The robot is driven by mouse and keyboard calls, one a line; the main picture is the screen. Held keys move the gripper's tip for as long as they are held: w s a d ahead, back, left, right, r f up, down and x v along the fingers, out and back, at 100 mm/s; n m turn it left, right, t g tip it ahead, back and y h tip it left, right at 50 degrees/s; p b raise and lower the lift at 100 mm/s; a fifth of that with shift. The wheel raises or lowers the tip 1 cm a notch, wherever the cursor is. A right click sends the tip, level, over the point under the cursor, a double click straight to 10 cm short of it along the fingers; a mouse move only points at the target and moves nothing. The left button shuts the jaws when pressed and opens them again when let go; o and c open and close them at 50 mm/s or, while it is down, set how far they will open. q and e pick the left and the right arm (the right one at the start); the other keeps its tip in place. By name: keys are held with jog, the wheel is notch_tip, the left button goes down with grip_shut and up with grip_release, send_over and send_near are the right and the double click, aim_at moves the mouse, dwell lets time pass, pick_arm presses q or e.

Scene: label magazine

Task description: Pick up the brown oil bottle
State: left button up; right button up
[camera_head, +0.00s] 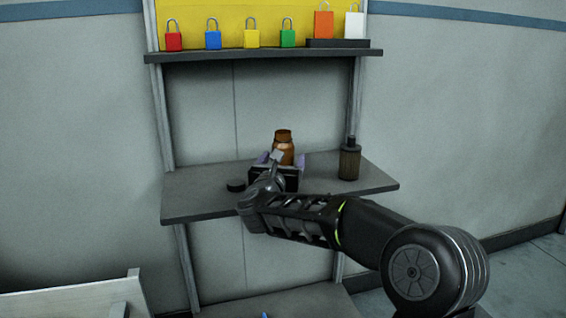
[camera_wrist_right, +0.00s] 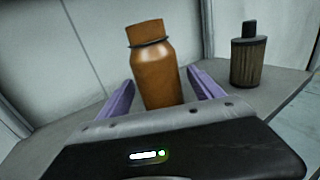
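A glossy orange-brown bottle (camera_head: 283,147) with a dark ring at its neck stands on the grey shelf (camera_head: 205,197). In the right wrist view the bottle (camera_wrist_right: 158,75) is upright in the picture, slightly tilted by the camera. My right gripper (camera_head: 280,162) is at the bottle, its purple fingers (camera_wrist_right: 160,76) spread on either side of it. A narrow gap shows between the right-hand finger and the bottle. The bottle's base is hidden behind the gripper body. My left gripper is not in view.
A darker, ribbed brown bottle with a black cap (camera_head: 349,160) stands to the right on the same shelf. Several coloured padlocks (camera_head: 252,38) stand on the upper shelf (camera_head: 270,54). The shelf's left part is clear.

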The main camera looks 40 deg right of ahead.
jog(key=shift+r, duration=0.1)
grip_shut()
dwell(0.6)
